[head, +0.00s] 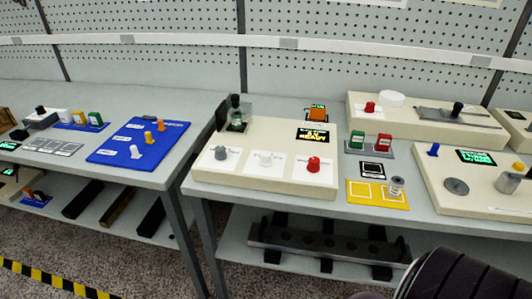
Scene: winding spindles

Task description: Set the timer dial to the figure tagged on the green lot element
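A cream control panel (320,198) on the middle bench carries a grey knob (220,152), a white knob (265,159) and a red knob (313,164), each on a white label. The labels are too small to read, so I cannot tell which knob is the timer dial. Its small display (313,136) shows yellow text that seems to end in READY. A green block (357,141) with a pale tag stands beside a red block (384,143) on a grey holder. Another green block (95,119) stands on the left bench. The tags are unreadable. Neither gripper shows.
A yellow tray (362,203) with a small metal cylinder (396,187) lies right of the panel. A blue board (108,155) with coloured pegs lies on the left bench. Another cream panel (433,188) stands at the right. A gap separates the benches. A dark part of mine fills the bottom right.

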